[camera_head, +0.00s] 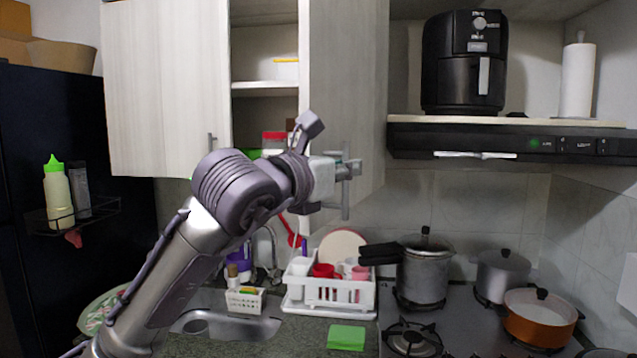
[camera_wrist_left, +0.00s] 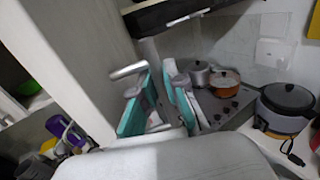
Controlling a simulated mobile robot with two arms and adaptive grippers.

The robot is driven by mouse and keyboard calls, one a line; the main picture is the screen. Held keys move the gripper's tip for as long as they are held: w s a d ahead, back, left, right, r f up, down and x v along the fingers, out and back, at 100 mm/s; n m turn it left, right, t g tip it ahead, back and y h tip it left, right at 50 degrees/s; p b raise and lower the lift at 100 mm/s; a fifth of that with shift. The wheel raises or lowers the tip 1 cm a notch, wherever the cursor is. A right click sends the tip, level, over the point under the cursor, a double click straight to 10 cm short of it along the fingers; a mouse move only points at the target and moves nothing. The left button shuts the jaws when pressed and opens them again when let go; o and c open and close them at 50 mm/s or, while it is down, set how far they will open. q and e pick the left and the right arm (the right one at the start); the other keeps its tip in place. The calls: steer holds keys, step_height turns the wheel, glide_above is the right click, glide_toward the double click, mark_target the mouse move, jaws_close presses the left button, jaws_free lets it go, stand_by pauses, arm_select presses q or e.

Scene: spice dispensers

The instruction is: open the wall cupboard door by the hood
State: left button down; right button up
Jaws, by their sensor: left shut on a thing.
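The wall cupboard door by the hood (camera_head: 346,80) is pale wood and stands swung out, with a shelved opening (camera_head: 264,86) showing to its left. The door also shows in the left wrist view (camera_wrist_left: 75,60). Its metal bar handle (camera_head: 346,205) is near the door's lower outer part; its bent end shows in the wrist view (camera_wrist_left: 128,71). My left gripper (camera_head: 346,170), with teal finger pads (camera_wrist_left: 155,105), is shut on this handle. The pads hide part of the handle. My right gripper is not in view.
The black hood (camera_head: 510,142) with an air fryer (camera_head: 463,70) above is right of the door. A second cupboard door (camera_head: 165,85) is at left. Below are a dish rack (camera_head: 330,293), a pressure cooker (camera_head: 424,275) and an orange pot (camera_head: 540,320). Free air lies before the hood.

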arm_select(q)
steer(key=shift+s+d+r+t, duration=0.2)
steer(key=shift+d+r+t, duration=0.1)
steer(key=shift+d, duration=0.3)
steer(key=c, duration=1.4)
jaws_free()
steer(key=shift+o, duration=1)
steer(key=shift+w+d+f, duration=0.2)
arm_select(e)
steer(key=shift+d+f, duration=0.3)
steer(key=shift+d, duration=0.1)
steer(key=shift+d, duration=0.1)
arm_select(q)
steer(key=v, duration=1.2)
steer(key=shift+r, duration=0.2)
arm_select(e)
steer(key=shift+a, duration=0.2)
